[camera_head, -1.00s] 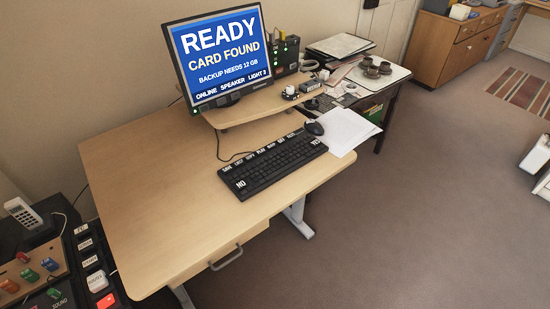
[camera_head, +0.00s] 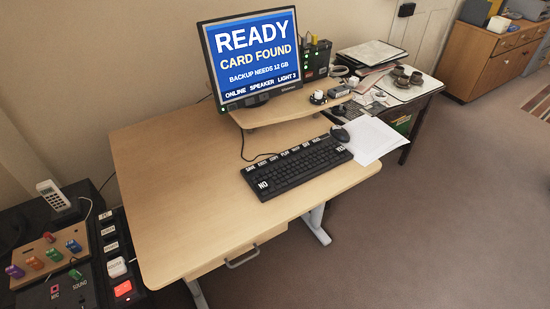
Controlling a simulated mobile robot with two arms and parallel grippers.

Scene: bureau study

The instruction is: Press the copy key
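A black keyboard (camera_head: 300,168) lies on the light wooden desk (camera_head: 175,190). A row of white-labelled keys runs along its back edge, and the copy key (camera_head: 274,158) appears to be the third from the left. Neither of my grippers is in view.
A mouse (camera_head: 340,134) and white papers (camera_head: 368,138) lie right of the keyboard. A raised shelf (camera_head: 275,111) carries the monitor and small devices. Panels with coloured knobs and keys (camera_head: 115,268) stand at the lower left. Open carpet (camera_head: 430,230) lies to the right.

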